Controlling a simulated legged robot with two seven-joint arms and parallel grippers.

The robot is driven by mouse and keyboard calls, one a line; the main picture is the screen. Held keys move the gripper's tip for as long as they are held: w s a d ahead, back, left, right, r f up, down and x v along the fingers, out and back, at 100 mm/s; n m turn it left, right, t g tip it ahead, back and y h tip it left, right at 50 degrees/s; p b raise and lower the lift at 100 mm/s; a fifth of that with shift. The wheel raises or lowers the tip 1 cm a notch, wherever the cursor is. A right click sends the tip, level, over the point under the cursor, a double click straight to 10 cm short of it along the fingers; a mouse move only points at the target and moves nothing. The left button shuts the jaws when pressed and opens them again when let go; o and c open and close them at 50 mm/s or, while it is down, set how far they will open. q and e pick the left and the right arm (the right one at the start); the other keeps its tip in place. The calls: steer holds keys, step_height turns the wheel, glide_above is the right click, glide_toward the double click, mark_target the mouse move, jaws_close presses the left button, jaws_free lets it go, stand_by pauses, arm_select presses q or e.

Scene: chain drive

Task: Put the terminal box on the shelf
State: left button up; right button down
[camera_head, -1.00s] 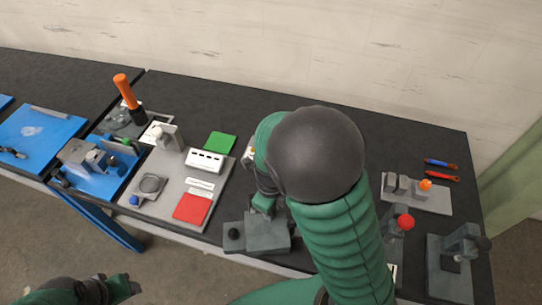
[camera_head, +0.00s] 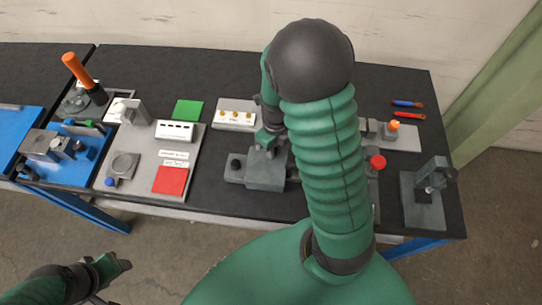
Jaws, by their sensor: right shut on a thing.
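My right gripper (camera_head: 266,142) is at the upper side of a grey block fixture (camera_head: 264,176) with a black knob on its left. It is shut on a part there, seemingly of this fixture; my own arm and hand hide much of the grip. A white box with a row of dark openings (camera_head: 175,131) stands on a grey board at the left and may be the terminal box. A plate with brass-coloured terminals (camera_head: 235,114) lies behind the fixture. I cannot make out a shelf. My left gripper (camera_head: 122,264) is off the table's front; its jaws are unclear.
The grey board (camera_head: 140,150) also bears a red square (camera_head: 170,180) and a green square (camera_head: 187,110). An orange-handled tool (camera_head: 84,78) stands at left. A red-knobbed fixture (camera_head: 377,163) and a grey clamp (camera_head: 424,200) stand at right. The table's back strip is mostly clear.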

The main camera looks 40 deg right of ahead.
steer(key=w+d+f, duration=0.1)
steer(key=w+d, duration=0.1)
steer(key=w+d+f+p, duration=0.1)
steer(key=w, duration=0.1)
steer(key=w+d+f+p, duration=0.1)
steer(key=w+d+f, duration=0.1)
steer(key=shift+w+d, duration=0.15)
steer(key=shift+d, duration=0.15)
steer(key=c, duration=1.3)
jaws_free()
steer(key=shift+a+f, duration=0.1)
